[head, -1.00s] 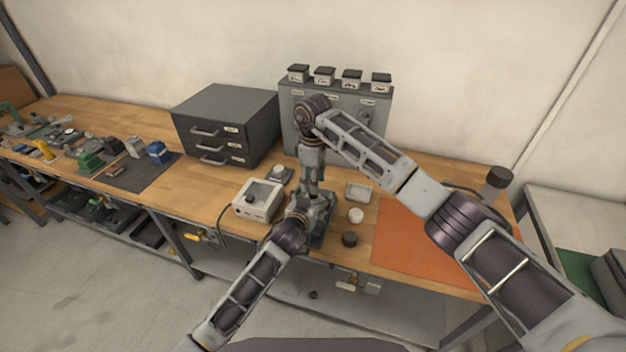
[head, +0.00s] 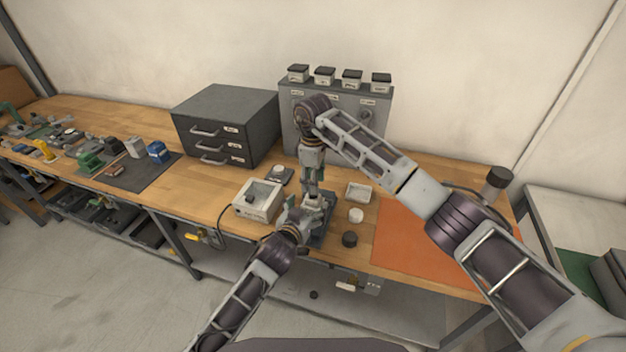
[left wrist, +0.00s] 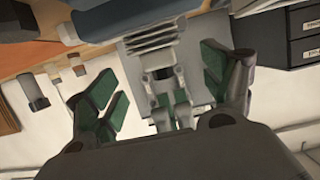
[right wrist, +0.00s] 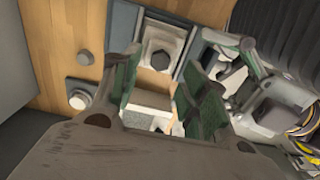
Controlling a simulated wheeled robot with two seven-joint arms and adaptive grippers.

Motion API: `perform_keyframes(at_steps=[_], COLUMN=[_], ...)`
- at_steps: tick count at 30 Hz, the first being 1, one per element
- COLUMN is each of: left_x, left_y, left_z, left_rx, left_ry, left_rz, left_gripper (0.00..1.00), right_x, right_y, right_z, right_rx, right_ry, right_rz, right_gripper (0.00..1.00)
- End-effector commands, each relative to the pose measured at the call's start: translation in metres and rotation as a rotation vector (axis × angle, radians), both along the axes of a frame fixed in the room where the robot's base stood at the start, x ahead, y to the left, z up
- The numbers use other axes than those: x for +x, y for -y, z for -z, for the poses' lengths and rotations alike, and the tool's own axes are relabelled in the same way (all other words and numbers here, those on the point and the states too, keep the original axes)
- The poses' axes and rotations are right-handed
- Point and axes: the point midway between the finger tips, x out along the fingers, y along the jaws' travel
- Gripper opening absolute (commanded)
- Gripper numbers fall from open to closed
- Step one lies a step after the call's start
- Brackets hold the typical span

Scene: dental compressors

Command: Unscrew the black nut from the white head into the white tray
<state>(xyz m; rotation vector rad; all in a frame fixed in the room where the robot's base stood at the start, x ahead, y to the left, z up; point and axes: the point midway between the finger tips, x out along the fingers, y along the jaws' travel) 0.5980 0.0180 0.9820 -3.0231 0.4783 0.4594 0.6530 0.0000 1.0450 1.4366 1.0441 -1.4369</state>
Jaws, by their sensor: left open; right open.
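The white head (right wrist: 176,36) stands on a blue-grey plate, with a dark grey hex piece, seemingly the black nut (right wrist: 159,57), on top. In the head view the white head (head: 316,201) is partly covered by my arms. My right gripper (head: 313,192) points down over it; in the right wrist view its open fingers (right wrist: 160,68) stand either side of the nut, and contact cannot be judged. My left gripper (head: 306,212) is open at the head's front left; its spread fingers (left wrist: 160,80) also show in its wrist view. The white tray (head: 359,192) sits right of the head.
A white cap (head: 356,215) and a black round piece (head: 349,240) lie right of the plate. A white box (head: 258,200) with a cable stands to the left. Drawers (head: 224,127) and a grey cabinet (head: 350,130) stand behind. The orange mat (head: 410,240) is clear.

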Motion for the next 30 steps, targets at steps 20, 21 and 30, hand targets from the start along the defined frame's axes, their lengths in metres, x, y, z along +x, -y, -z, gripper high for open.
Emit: perform_keyframes(at_steps=[20,21,30], left_x=[-0.052,-0.053,-0.054], left_y=[-0.017,-0.017,-0.018], left_z=[-0.017,-0.017,-0.018], left_rx=[0.0,0.0,0.0], left_ry=[0.0,0.0,0.0], left_rz=[0.0,0.0,0.0], left_gripper=[0.82,0.82,0.82], right_x=[0.0,0.0,0.0], right_y=[0.0,0.0,0.0], right_z=[0.0,0.0,0.0], right_rx=[0.0,0.0,0.0], right_ry=[0.0,0.0,0.0], right_rz=[0.0,0.0,0.0], right_gripper=[0.44,0.44,0.44])
